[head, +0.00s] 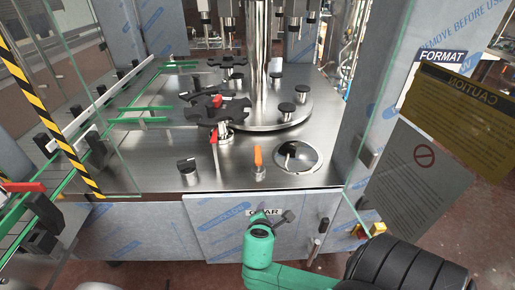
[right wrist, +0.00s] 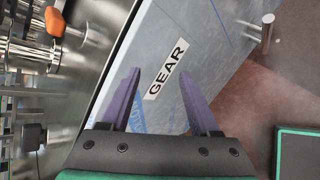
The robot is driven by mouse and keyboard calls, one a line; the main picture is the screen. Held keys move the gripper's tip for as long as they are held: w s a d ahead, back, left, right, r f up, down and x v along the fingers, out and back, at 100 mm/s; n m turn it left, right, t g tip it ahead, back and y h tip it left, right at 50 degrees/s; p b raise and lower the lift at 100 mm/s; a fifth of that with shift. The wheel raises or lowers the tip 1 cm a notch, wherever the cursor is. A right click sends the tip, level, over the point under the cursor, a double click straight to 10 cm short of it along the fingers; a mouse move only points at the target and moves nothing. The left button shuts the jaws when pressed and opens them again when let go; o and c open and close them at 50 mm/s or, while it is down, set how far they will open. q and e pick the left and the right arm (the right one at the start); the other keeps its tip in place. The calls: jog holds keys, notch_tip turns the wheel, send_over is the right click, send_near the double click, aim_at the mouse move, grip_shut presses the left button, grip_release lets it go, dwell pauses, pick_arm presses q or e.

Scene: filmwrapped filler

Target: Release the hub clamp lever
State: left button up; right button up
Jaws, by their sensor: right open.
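An orange lever (head: 258,157) stands upright on a short metal post on the steel machine deck, near its front edge. It also shows at the upper left of the right wrist view (right wrist: 55,22). A red lever (head: 213,137) sits under the black star wheel (head: 215,108). I cannot tell from the pictures which of them is the hub clamp lever. My right gripper (head: 275,215) is in front of the cabinet panel, below and apart from the orange lever. In the right wrist view its two purple fingers (right wrist: 160,82) are apart with nothing between them. My left gripper is not in view.
A panel labelled GEAR (right wrist: 167,70) lies beyond my right fingers. Glass doors (head: 385,110) stand open at the right. Green guide rails (head: 130,110) run at left.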

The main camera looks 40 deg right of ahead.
aim_at(258, 155)
jog(key=w+d+r+n+t+h, duration=0.1)
jog(key=w+r+n+t, duration=0.1)
jog(key=n, duration=0.2)
jog(key=w+d+r+n+t+b, duration=0.1)
jog(key=w+r+n+t, duration=0.2)
jog(key=n, duration=0.2)
jog(key=w+d+r+n+t+h+b, duration=0.1)
jog(key=w+d+r+n+t, duration=0.1)
jog(key=w+n, duration=0.1)
jog(key=shift+r+n+t+h, duration=0.15)
jog(key=shift+n+t+h, duration=0.15)
jog(key=shift+n, duration=0.6)
jog(key=b+x, duration=0.5)
jog(key=x, duration=0.4)
jog(key=shift+w+d+b, duration=0.25)
jog(key=shift+w+b, duration=0.05)
jog(key=shift+w+d+r, duration=0.2)
jog(key=shift+w+d, duration=0.1)
jog(key=shift+w, duration=0.1)
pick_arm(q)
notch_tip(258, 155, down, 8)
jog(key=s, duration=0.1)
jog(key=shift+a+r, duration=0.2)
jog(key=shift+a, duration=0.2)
pick_arm(e)
jog(key=shift+r, duration=0.15)
